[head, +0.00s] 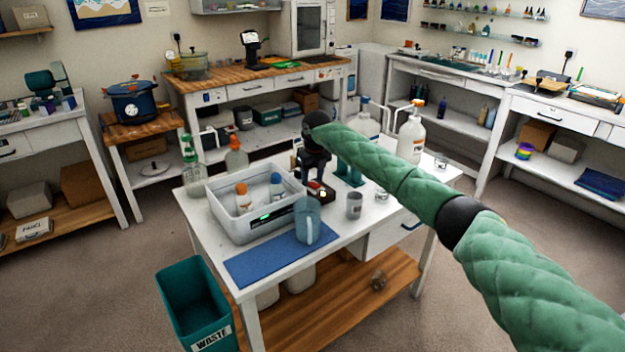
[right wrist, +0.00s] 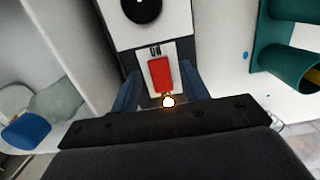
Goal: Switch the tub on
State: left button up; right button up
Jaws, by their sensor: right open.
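The tub (head: 223,222) is a pale grey basin on the white worktable, with bottles standing in it and a small green light on its front. At its right end a red switch (right wrist: 160,75) sits on a white panel in the right wrist view. A small orange-white light glows at the switch's near end. My right gripper (head: 316,178) points down beside the tub's right end. In the wrist view its open, empty fingers (right wrist: 160,88) lie on either side of the switch; whether they touch it I cannot tell. My left gripper is not in view.
A black round knob (right wrist: 142,9) is beyond the switch. A teal rack (head: 348,170) stands close to the right of my gripper. A blue jug (head: 307,222), a grey cup (head: 354,205) and a blue mat (head: 262,262) are at the front. Tall bottles (head: 411,137) stand behind.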

aim_at(314, 184)
jog(key=r, duration=0.2)
jog(key=r+b, duration=0.1)
jog(key=r, duration=0.4)
jog(key=shift+s+d, duration=0.15)
jog(key=shift+s, duration=0.1)
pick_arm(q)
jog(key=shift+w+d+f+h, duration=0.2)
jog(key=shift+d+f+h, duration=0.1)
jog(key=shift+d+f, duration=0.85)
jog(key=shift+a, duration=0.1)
